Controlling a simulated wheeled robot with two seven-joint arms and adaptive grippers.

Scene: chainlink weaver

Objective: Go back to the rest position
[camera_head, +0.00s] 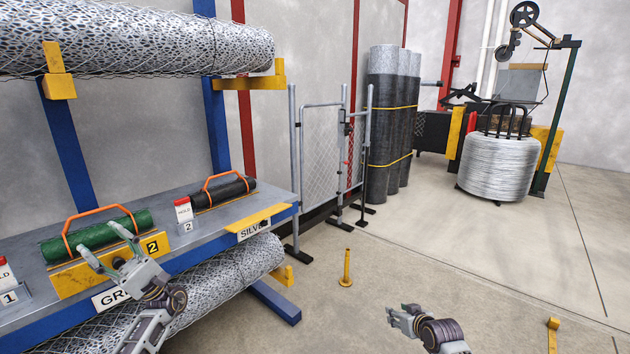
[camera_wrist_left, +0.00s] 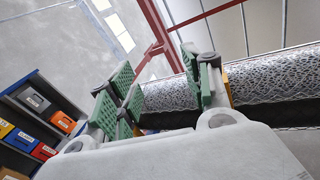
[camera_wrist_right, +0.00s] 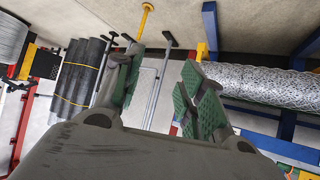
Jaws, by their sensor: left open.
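My left gripper (camera_head: 108,250) is open and empty in the head view, in front of the shelf near the green roll (camera_head: 95,236) with its orange handle. I cannot tell whether it touches the yellow plate marked 2 (camera_head: 75,281). In the left wrist view its fingers (camera_wrist_left: 165,95) stand apart with nothing between them. My right gripper (camera_head: 398,318) is low at the bottom middle of the head view, over the floor and away from the shelf. In the right wrist view its green-padded fingers (camera_wrist_right: 160,88) stand apart and empty.
The blue-framed shelf (camera_head: 270,212) on the left carries a black roll (camera_head: 222,194) and mesh rolls (camera_head: 150,40). A gate panel (camera_head: 322,150), dark mesh rolls (camera_head: 390,130) and a wire coil (camera_head: 498,167) stand behind. A yellow post (camera_head: 346,268) stands on the floor. The right floor is mostly clear.

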